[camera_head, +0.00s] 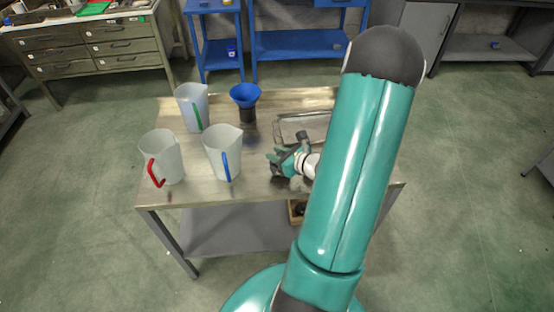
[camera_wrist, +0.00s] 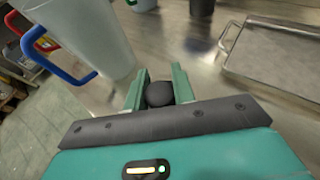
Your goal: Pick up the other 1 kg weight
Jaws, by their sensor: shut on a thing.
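My gripper (camera_head: 273,160) is low over the metal table, between the blue-handled jug and the tray. In the wrist view its two green fingers (camera_wrist: 158,88) are closed on a dark, rounded weight (camera_wrist: 159,95). The weight sits between the fingers, and its lower part is hidden behind the gripper body. I cannot tell whether it touches the tabletop. In the head view the weight cannot be made out clearly.
The table (camera_head: 200,205) holds jugs with blue (camera_head: 222,150), red (camera_head: 163,155) and green (camera_head: 192,105) handles. A blue funnel (camera_head: 245,95) sits on a dark container behind. A metal tray (camera_head: 290,118) lies at right, partly hidden by my arm. A wooden box (camera_head: 293,218) is below.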

